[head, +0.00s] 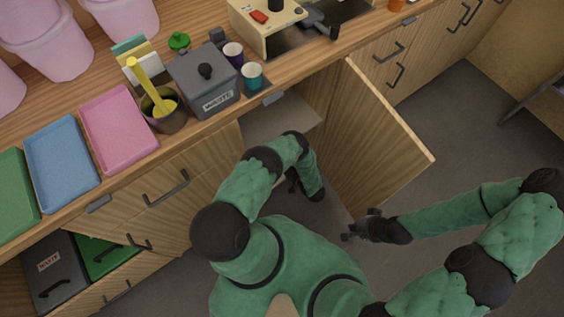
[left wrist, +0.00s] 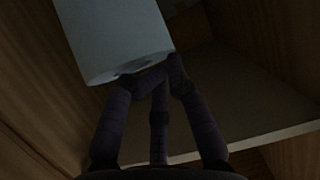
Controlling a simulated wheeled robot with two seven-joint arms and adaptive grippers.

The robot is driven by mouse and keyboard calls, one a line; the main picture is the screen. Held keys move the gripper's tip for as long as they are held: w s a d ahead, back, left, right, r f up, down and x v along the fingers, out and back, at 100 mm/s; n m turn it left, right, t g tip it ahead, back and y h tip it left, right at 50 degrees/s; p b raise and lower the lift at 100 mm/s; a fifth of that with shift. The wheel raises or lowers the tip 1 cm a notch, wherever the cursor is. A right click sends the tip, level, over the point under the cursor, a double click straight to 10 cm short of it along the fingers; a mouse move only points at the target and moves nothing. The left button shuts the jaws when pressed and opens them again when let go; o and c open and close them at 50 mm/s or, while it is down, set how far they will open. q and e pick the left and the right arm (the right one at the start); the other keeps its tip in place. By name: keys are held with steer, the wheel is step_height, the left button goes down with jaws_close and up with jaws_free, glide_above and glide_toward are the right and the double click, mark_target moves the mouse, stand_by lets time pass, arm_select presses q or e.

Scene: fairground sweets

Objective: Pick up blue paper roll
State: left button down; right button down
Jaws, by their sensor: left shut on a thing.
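The blue paper roll (left wrist: 112,38) shows pale blue-grey in the dim left wrist view, at the upper left. Its top runs out of the picture. My left gripper (left wrist: 152,76) is shut on the roll's near end, with dark fingers against it. In the head view my left gripper (head: 292,184) is partly hidden by my own arm, low in front of the open cabinet, and the roll cannot be made out there. My right gripper (head: 356,228) is in front of the open door, far from the roll; its fingers are too small to judge.
The open cabinet door (head: 375,140) stands out right of my left arm. A pale shelf (head: 275,118) shows inside the cabinet; its edge (left wrist: 245,140) crosses the wrist view. Trays, a waste bin (head: 205,80) and cups stand on the counter.

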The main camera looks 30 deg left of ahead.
arm_select(q)
steer(key=shift+s+d+r+p, duration=0.1)
steer(key=shift+d+r+p, duration=0.1)
steer(key=shift+r+p, duration=0.2)
steer(key=v, duration=1.1)
steer(key=shift+s+d, duration=0.2)
steer(key=shift+d, duration=0.1)
steer(key=shift+f, duration=0.1)
